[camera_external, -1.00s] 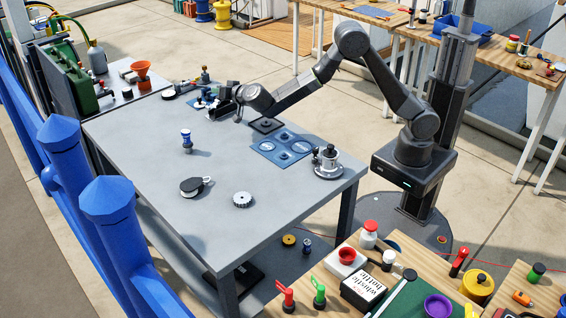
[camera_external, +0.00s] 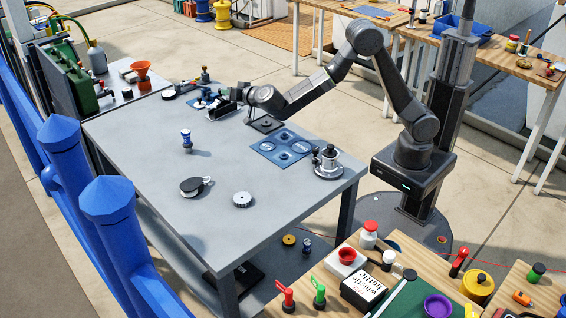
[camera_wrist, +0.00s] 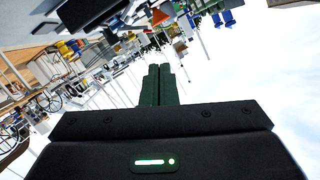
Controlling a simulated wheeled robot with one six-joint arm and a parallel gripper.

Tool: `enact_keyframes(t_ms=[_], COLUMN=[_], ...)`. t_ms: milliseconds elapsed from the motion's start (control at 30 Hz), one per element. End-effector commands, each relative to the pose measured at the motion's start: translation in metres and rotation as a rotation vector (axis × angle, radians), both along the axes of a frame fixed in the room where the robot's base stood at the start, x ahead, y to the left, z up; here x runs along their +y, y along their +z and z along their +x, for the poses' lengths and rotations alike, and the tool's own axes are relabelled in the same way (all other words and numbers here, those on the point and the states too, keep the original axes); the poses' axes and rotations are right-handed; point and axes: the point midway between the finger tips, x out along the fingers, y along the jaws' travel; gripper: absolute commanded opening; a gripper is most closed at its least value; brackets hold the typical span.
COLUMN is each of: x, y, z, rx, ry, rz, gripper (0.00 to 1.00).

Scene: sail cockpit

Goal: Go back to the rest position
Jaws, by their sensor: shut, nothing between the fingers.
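The wrist view is tilted, with pale sky on the right and the surroundings on the left. My arm reaches from its base at the right, bent at a high elbow.
A blue mat (camera_external: 283,147) and a silver winch-like part (camera_external: 328,162) lie on the table's right side. Dark fittings (camera_external: 212,100) crowd the far edge.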

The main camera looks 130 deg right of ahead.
Motion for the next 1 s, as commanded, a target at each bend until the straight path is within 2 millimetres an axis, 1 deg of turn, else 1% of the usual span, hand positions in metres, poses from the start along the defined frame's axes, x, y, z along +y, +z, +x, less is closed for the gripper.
enact_keyframes(t_ms=[167, 333, 400, 1000], x=[-0.027, -0.059, -0.057, -0.061], y=[-0.005, -0.013, -0.017, -0.018], z=[0.002, 0.005, 0.009, 0.027], rx=[0.001, 0.008, 0.027, 0.208], ry=[-0.004, -0.005, -0.005, -0.017], rz=[0.002, -0.001, -0.009, -0.023], gripper=[0.00, 0.00, 0.00, 0.00])
